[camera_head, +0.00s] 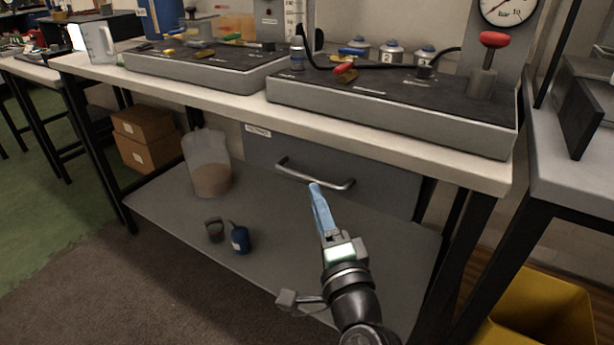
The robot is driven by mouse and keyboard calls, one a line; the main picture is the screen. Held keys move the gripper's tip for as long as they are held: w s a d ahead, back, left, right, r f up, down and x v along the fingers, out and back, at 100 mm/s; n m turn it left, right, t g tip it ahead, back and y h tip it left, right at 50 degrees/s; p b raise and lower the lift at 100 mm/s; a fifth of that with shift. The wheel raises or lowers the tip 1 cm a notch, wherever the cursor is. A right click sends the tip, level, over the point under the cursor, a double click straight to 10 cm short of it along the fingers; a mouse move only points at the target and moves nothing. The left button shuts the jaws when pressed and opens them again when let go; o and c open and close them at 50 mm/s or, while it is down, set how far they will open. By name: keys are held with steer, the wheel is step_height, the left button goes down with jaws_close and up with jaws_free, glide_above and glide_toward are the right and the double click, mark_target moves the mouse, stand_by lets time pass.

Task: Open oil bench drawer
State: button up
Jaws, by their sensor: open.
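The oil bench drawer (385,192) is a grey front under the white bench top, right of the middle of the picture. It looks closed. Its silver bar handle (330,182) runs across the front, tilted slightly down to the right. A small label (258,130) sits at its upper left. My gripper (314,187) has light blue fingers and points up at the handle. Its tips overlap the handle in the picture; I cannot tell whether they touch it. It is open, with the gap between the fingers hard to see, and holds nothing visible.
The bench top (230,101) overhangs the drawer and carries grey apparatus. The lower shelf (290,238) bears a translucent container (207,165) and a blue can (240,239). Cardboard boxes (144,123) stand at left. A yellow bin (545,312) is at lower right.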

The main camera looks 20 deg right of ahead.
mark_target(308, 179)
steer(key=w, duration=0.4)
steer(key=w+r, duration=0.1)
steer(key=w, duration=0.2)
steer(key=shift+d+b, duration=0.35)
steer(key=shift+b, duration=0.05)
jaws_close()
stand_by(1.0)
